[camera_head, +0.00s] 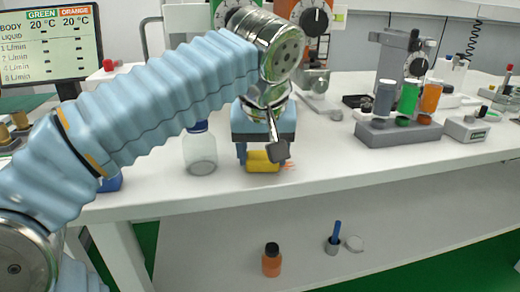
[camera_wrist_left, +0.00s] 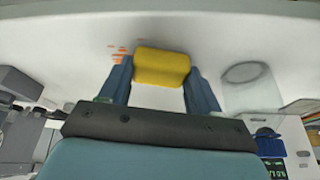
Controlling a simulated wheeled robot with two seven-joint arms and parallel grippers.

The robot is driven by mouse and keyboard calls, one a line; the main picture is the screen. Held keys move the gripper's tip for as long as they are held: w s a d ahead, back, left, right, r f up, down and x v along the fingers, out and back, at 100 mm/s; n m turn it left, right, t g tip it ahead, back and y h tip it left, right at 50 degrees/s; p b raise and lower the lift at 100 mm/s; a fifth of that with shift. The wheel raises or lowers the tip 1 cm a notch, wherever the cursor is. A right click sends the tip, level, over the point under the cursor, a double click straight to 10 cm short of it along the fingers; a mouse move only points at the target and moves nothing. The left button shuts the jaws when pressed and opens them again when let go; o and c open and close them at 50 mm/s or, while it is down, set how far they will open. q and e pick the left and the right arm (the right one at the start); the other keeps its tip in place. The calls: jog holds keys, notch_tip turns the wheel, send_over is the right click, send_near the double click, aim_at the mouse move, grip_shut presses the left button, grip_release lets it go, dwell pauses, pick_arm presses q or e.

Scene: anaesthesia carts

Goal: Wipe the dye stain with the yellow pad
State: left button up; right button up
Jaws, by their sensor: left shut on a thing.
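The yellow pad (camera_head: 263,162) is held between the fingers of my left gripper (camera_head: 262,158), low at the front part of the white table. In the left wrist view the pad (camera_wrist_left: 161,68) sits between the two blue fingertips of the gripper (camera_wrist_left: 160,78). The orange dye stain (camera_head: 288,166) shows as thin streaks on the table just right of the pad. In the left wrist view the stain (camera_wrist_left: 118,53) lies just left of the pad. Whether the pad touches the table I cannot tell. My right gripper is not in view.
A clear bottle with a blue cap (camera_head: 200,155) stands close left of my left gripper. A grey rack (camera_head: 398,132) with grey, green and orange vials stands to the right. The table's front edge (camera_head: 330,185) is near. An orange bottle (camera_head: 271,262) stands on the shelf below.

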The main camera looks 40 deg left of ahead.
aim_at(293, 163)
pick_arm(q)
jog(key=shift+w+d+r+p, duration=0.1)
jog(key=shift+w+d+p, duration=0.55)
jog(key=shift+w+d, duration=0.3)
jog(key=shift+w+d+p, duration=0.6)
jog(key=shift+w+d, duration=0.1)
jog(key=shift+w, duration=0.35)
jog(key=shift+w+d+f, duration=0.2)
jog(key=shift+w+d, duration=0.1)
jog(key=shift+d, duration=0.05)
notch_tip(293, 163, up, 3)
jog(key=p, duration=0.3)
jog(key=shift+r, duration=0.2)
jog(key=shift+r+p, duration=0.55)
jog(key=shift+r, duration=0.8)
notch_tip(293, 163, up, 3)
